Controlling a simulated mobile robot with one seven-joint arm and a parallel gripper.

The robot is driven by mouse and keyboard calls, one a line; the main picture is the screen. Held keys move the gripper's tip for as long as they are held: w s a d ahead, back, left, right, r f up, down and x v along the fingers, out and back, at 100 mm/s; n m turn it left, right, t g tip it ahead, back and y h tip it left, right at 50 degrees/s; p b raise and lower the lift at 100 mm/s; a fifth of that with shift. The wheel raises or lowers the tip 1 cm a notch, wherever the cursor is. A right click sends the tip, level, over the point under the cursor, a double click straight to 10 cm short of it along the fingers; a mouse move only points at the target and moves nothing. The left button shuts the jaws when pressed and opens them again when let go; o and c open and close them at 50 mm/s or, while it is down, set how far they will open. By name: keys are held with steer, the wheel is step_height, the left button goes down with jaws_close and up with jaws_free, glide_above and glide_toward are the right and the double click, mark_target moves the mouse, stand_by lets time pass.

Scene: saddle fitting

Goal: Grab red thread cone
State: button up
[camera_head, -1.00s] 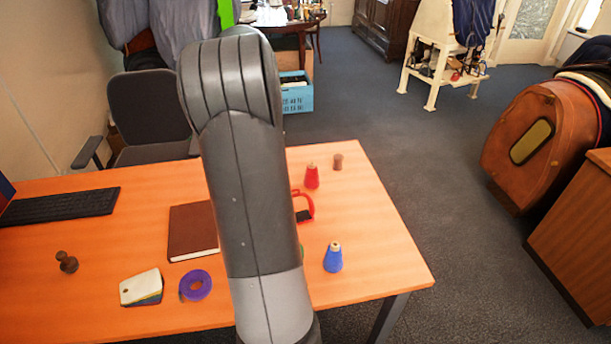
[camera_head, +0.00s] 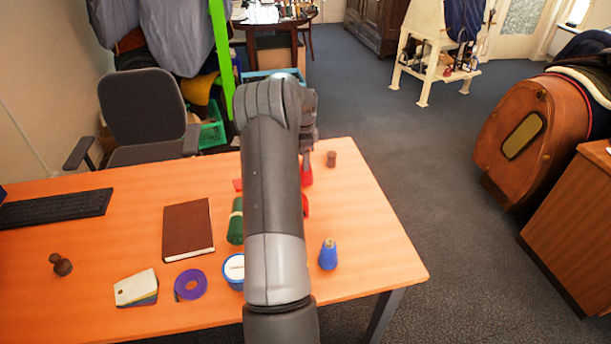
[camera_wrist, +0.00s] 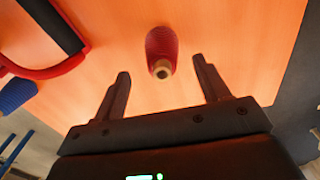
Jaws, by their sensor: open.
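The red thread cone (camera_wrist: 161,45) stands on the orange table in the wrist view, with its pale top toward the camera. My gripper (camera_wrist: 164,82) is open and empty. Its two fingers are spread to the left and right of the cone's line, with the cone just beyond the fingertips and not touched. In the head view only a red part of the cone (camera_head: 307,177) shows below my gripper, and my arm hides much around it.
A red-handled tool (camera_wrist: 50,50) lies left of the cone in the wrist view. A blue thread cone (camera_head: 328,255) stands nearer the table's front, and a brown spool-like piece (camera_head: 331,158) stands behind. A brown book (camera_head: 188,230) lies to the left.

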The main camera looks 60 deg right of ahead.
mark_target(307, 178)
steer(key=shift+s+d+f, duration=0.1)
steer(key=shift+d+f, duration=0.05)
steer(key=shift+f, duration=1.2)
steer(key=shift+s+d+f, duration=0.1)
steer(key=shift+f, duration=1.25)
steer(key=c, duration=1.1)
steer(key=shift+r, duration=0.1)
